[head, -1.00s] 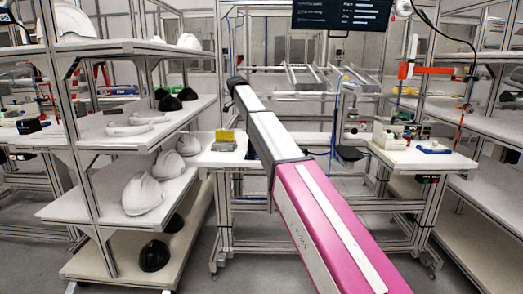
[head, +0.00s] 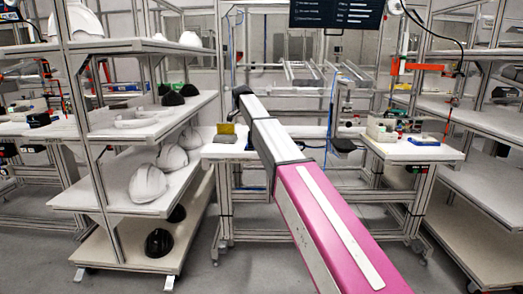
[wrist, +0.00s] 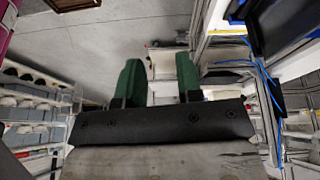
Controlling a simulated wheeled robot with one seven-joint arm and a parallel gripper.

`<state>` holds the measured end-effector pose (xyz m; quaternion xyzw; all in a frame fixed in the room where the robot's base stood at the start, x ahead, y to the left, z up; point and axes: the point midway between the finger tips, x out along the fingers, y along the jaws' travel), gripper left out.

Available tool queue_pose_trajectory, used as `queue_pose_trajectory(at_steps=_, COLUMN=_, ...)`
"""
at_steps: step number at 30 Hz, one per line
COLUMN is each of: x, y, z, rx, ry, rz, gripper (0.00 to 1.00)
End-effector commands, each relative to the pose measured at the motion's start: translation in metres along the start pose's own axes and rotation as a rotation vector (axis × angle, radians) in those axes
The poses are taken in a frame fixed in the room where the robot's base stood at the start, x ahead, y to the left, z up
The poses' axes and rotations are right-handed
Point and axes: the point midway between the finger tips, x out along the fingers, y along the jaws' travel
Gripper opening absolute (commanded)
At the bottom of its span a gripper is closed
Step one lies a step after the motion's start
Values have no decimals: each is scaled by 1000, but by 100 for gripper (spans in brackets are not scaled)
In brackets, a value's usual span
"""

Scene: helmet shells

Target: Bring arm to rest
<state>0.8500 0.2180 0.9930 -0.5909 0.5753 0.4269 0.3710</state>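My pink and white arm (head: 318,215) reaches forward from the lower right in the head view, over the aisle between racks. Its far end (head: 240,95) is dark, and the gripper itself cannot be made out there. In the wrist view my gripper (wrist: 159,75) has two green fingers standing apart, with a clear gap and nothing held between them. White helmet shells (head: 148,184) lie on the middle shelf of the left rack, and a black helmet shell (head: 159,242) lies on the bottom shelf.
A left rack (head: 70,198) on wheels stands close by. Behind my arm is a workbench with a yellow item (head: 227,129) and a blue tray (head: 425,141). A screen (head: 341,14) hangs above. A right rack (head: 478,205) borders the aisle. Grey floor (head: 330,277) is open in front.

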Motion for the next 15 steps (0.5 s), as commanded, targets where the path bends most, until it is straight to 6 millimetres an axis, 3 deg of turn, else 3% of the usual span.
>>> queue_pose_trajectory(at_steps=8, x=84, y=29, z=-5, rx=-190, ry=-37, rz=-2, gripper=33)
queue_pose_trajectory(at_steps=11, x=127, y=47, z=-8, rx=-294, ry=-57, rz=-7, gripper=33)
queue_pose_trajectory(at_steps=15, x=201, y=84, z=-13, rx=-482, ry=-99, rz=-24, gripper=33)
